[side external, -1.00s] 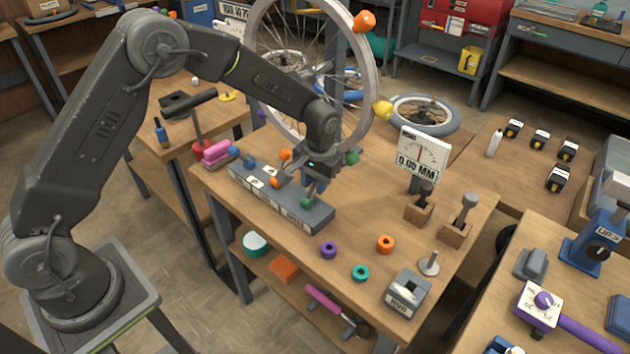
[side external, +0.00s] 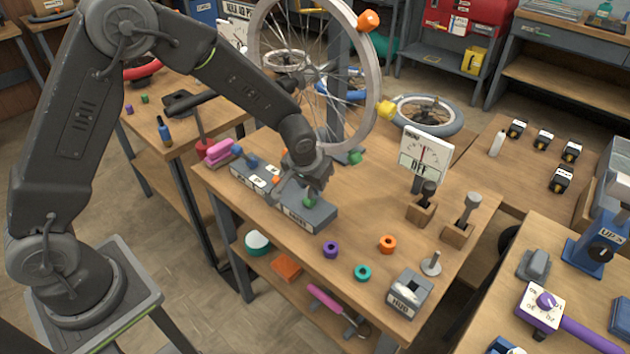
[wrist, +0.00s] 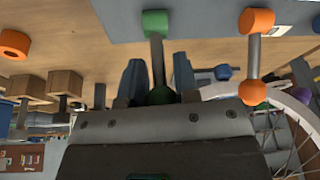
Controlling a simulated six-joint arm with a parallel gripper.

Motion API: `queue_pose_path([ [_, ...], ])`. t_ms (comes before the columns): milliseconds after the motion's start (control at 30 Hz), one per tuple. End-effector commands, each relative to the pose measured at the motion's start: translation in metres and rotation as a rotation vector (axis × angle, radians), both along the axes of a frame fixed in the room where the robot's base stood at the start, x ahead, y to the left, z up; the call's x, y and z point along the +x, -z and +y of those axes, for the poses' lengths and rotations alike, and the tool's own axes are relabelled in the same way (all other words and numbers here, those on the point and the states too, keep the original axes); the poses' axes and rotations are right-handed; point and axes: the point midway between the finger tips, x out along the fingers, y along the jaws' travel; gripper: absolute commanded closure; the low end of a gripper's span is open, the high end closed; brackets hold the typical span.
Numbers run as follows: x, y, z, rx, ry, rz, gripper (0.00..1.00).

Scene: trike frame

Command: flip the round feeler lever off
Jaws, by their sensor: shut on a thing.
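The lever console (side external: 318,216) is a grey bar with white labels along the bench. At its right end is a green lever. In the wrist view its green hub (wrist: 157,22) is on the console, and a rod runs from it to a green ball (wrist: 160,95) between my gripper's fingers. My gripper (wrist: 157,75) is shut on this green lever near the ball. In the side view my gripper (side external: 309,188) is low over the console and hides part of it.
An orange lever (wrist: 253,56) stands beside the green one. A wheel (side external: 372,70) stands upright behind my gripper. Purple (side external: 330,250), orange (side external: 387,244) and teal (side external: 362,273) rings, a grey block (side external: 408,294) and two wooden holders lie to the right.

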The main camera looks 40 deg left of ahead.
Motion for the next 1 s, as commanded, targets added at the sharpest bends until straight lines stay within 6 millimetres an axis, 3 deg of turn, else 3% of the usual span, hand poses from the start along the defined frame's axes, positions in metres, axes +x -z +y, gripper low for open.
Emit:
queue_pose_path([
  [500, -0.0085, -0.0016, -0.0005, 0.0, 0.003, -0.163, 1.0],
  [1000, -0.0099, -0.0018, -0.0002, -0.001, -0.002, -0.199, 1.0],
])
